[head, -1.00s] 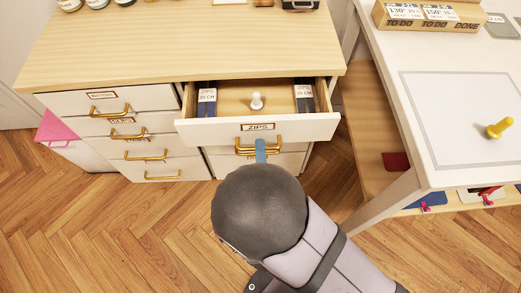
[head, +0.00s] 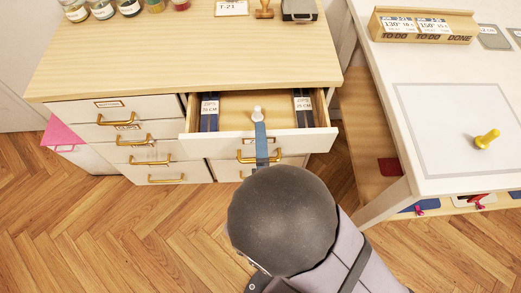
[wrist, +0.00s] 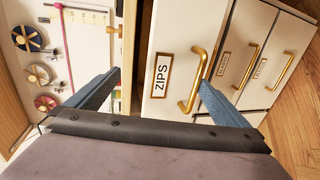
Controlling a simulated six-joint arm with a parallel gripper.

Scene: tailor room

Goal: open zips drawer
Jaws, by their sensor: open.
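The zips drawer (head: 300,145) is pulled out at the top of the right-hand column in the head view. Two dark zip boxes, at left (head: 209,112) and right (head: 302,108), and a white knob-like piece (head: 257,113) show inside it. My gripper (head: 261,135) is in front of the drawer, and a blue finger covers its label. In the wrist view the ZIPS label (wrist: 162,76) and brass handle (wrist: 194,82) are plain. My gripper (wrist: 160,77) is open there, its fingers wide apart. The right finger is close beside the handle; contact cannot be told.
Other closed drawers (head: 143,105) with brass handles fill the cabinet. A white table (head: 460,90) with a yellow pin (head: 487,139) stands to the right. Jars (head: 103,9) stand on the wooden top. Wooden floor (head: 120,240) lies clear in front.

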